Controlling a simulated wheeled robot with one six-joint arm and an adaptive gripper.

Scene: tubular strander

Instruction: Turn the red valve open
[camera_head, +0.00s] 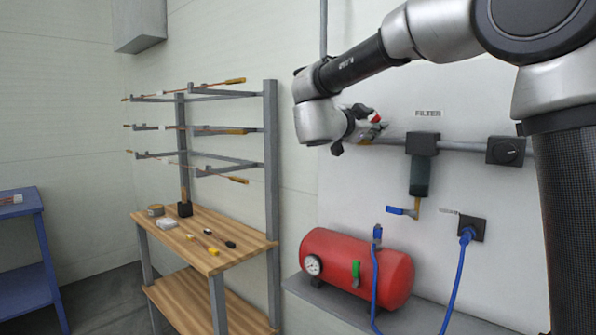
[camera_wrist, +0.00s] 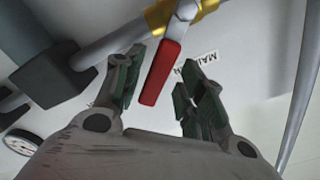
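The red valve handle (camera_wrist: 162,72) shows in the wrist view, joined to a metal stem by a yellow fitting (camera_wrist: 203,8) on the grey pipe. My gripper (camera_wrist: 158,82) is open, with one finger on each side of the handle. The handle's free end lies between the fingers, and I see gaps on both sides. Whether a finger touches it I cannot tell. In the head view only the red end of the handle (camera_head: 375,118) shows beside my gripper (camera_head: 358,130); the arm and fingers hide the rest.
The grey pipe (camera_head: 465,146) runs along the white panel. Below it are a filter (camera_head: 420,178) with a blue-handled valve (camera_head: 402,211), a blue hose (camera_head: 456,270) and a red tank (camera_head: 338,258) with a green handle. A wooden-topped shelf rack (camera_head: 222,258) stands left.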

